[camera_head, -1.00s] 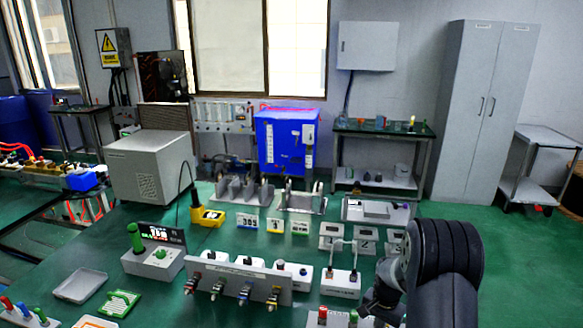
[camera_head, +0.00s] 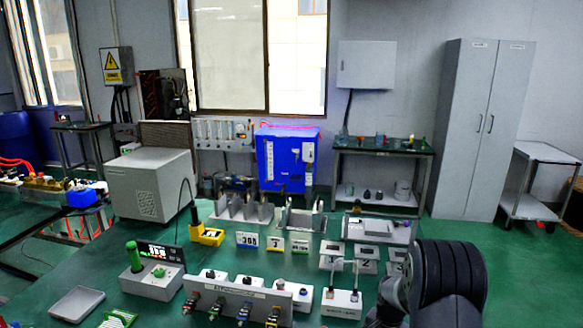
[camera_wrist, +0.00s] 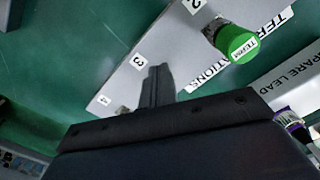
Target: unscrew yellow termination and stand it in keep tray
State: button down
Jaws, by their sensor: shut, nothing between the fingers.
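My gripper (camera_wrist: 157,80) is shut and empty in the wrist view, above a pale plate (camera_wrist: 125,78) marked "TERMINATIONS". Positions numbered 2 and 3 show on that plate. A green-capped termination (camera_wrist: 236,42) stands near the 2, apart from my fingers. No yellow termination shows clearly in the wrist view. In the head view, a row of connectors on a front panel ends at the right with a yellowish one (camera_head: 273,316); I cannot tell whether it is a termination. A shallow empty grey tray (camera_head: 77,304) lies at the lower left; its label cannot be read.
A box with a green knob (camera_head: 152,281) stands right of the tray. Grey brackets (camera_head: 243,209) and a yellow handheld device (camera_head: 207,234) stand farther back. In the wrist view, a "SPARE LEAD" block (camera_wrist: 290,88) and a purple-ringed part (camera_wrist: 292,124) lie right.

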jog(key=shift+s+d+b, duration=0.3)
jog(key=shift+d+b, duration=0.15)
jog(key=shift+b, duration=0.7)
jog(key=shift+s+a, duration=0.15)
jog(key=shift+s, duration=0.15)
notch_tip(320, 180, up, 6)
jog(key=p, duration=0.3)
jog(key=shift+s+a, duration=0.1)
